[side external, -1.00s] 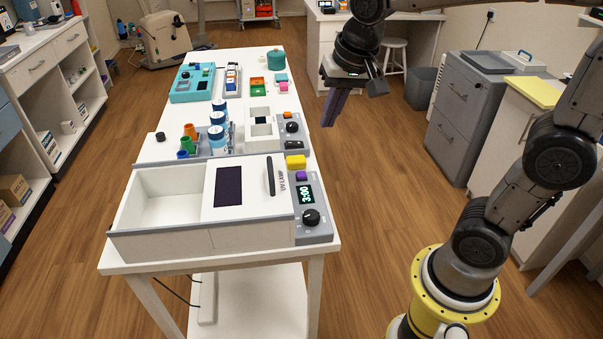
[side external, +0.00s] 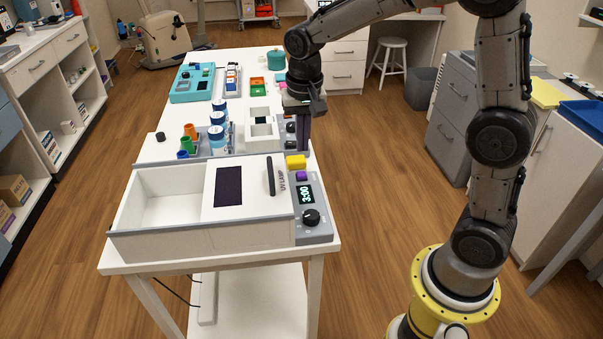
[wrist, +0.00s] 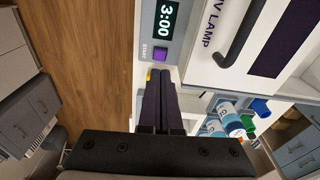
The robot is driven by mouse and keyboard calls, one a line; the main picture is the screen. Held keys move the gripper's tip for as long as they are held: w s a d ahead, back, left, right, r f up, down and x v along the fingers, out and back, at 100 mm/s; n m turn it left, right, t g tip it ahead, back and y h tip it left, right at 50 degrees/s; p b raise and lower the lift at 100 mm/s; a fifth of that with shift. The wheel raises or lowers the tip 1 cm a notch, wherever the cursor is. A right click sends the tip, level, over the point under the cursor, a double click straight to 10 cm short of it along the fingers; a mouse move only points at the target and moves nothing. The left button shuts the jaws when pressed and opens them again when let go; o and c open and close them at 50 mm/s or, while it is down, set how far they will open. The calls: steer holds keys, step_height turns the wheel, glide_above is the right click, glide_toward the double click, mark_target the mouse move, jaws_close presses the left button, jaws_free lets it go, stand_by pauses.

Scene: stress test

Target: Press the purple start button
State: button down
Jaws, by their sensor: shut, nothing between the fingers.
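The purple start button (side external: 301,176) sits on the grey control panel of the white UV lamp box (side external: 262,237), just above the green display reading 3:00 (side external: 306,195). In the wrist view the purple button (wrist: 160,55) shows beside the word START, just beyond my fingertips. My gripper (side external: 304,150) is shut and empty, its dark fingers pointing down over the table's right edge. It is a little behind the yellow block (side external: 296,161) and the button, apart from the button. In the wrist view the shut fingers (wrist: 161,75) partly hide something yellow.
A black knob (side external: 311,217) is on the panel in front of the display. A black handle (side external: 270,176) stands on the lid. Blue-capped bottles (side external: 217,134) and coloured tubes stand behind the box.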

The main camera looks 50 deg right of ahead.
mark_target(302, 175)
steer(key=shift+w+d+f, duration=0.1)
steer(key=shift+w+f, duration=0.05)
steer(key=shift+f, duration=1.6)
steer(key=shift+w+d+f, duration=0.1)
steer(key=shift+f, duration=1.65)
steer(key=shift+f, duration=0.5)
steer(key=shift+s+a+r, duration=0.25)
steer(key=shift+s+a, duration=0.3)
steer(key=shift+s, duration=0.05)
steer(key=shift+s+a+r, duration=0.25)
steer(key=shift+s+a, duration=0.25)
steer(key=shift+s, duration=0.05)
